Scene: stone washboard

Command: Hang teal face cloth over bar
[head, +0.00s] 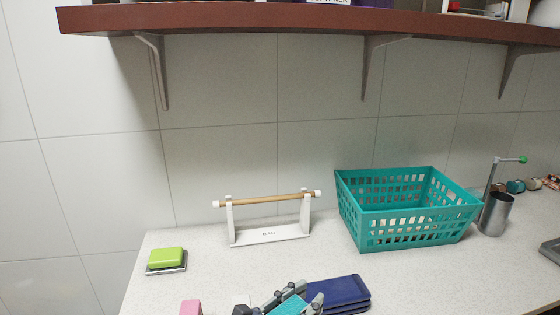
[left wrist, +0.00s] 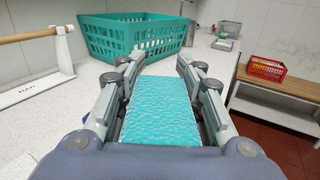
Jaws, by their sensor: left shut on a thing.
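The bar (head: 268,199) is a pale wooden rod with white end caps, held level on a white stand (head: 270,236) on the counter. Nothing hangs on it. The bar also shows at the left edge of the left wrist view (left wrist: 28,35). My left gripper (head: 305,295) is at the bottom of the head view, in front of the stand and apart from it. It is shut on the teal face cloth (left wrist: 158,108), which lies flat between its fingers in the left wrist view. Only a small part of the cloth (head: 288,305) shows in the head view. My right gripper is not in view.
A teal basket (head: 410,225) stands right of the bar. Dark blue folded items (head: 340,290) lie beside my left gripper. A green block (head: 166,258) on a dish and a pink block (head: 191,307) are at left. A brown shelf (head: 260,18) overhangs.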

